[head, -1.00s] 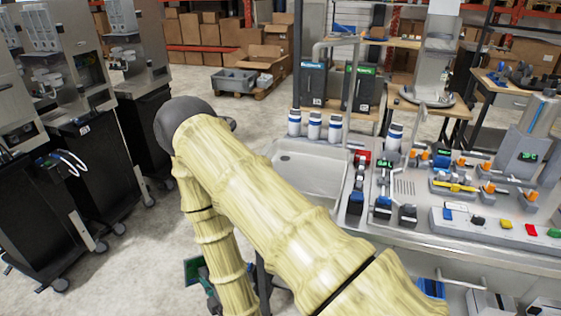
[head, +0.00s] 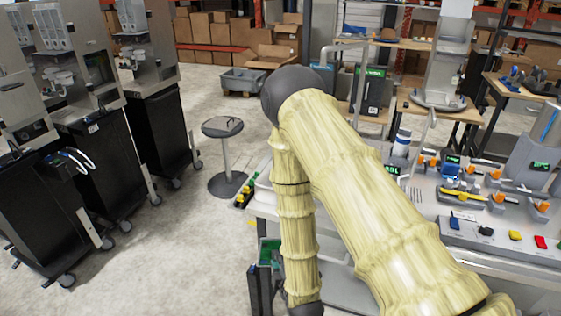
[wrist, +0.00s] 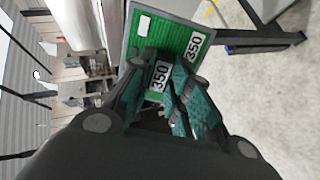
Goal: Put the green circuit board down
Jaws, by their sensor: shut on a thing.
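The green circuit board (wrist: 172,35) is held in my gripper (wrist: 160,80). In the wrist view it has a pale rim, a white patch and labels reading 350, and my teal-padded fingers are closed on its near part, hiding some of it. In the head view the board (head: 270,249) shows as a small green piece left of my forearm, beside the bench's left end and in the air.
A bench (head: 430,205) with colored buttons and devices fills the right. A round-topped stand (head: 222,127) stands on open floor left of my arm. Tall machines on dark wheeled cabinets (head: 100,180) line the left. A grey crate (head: 242,80) sits behind.

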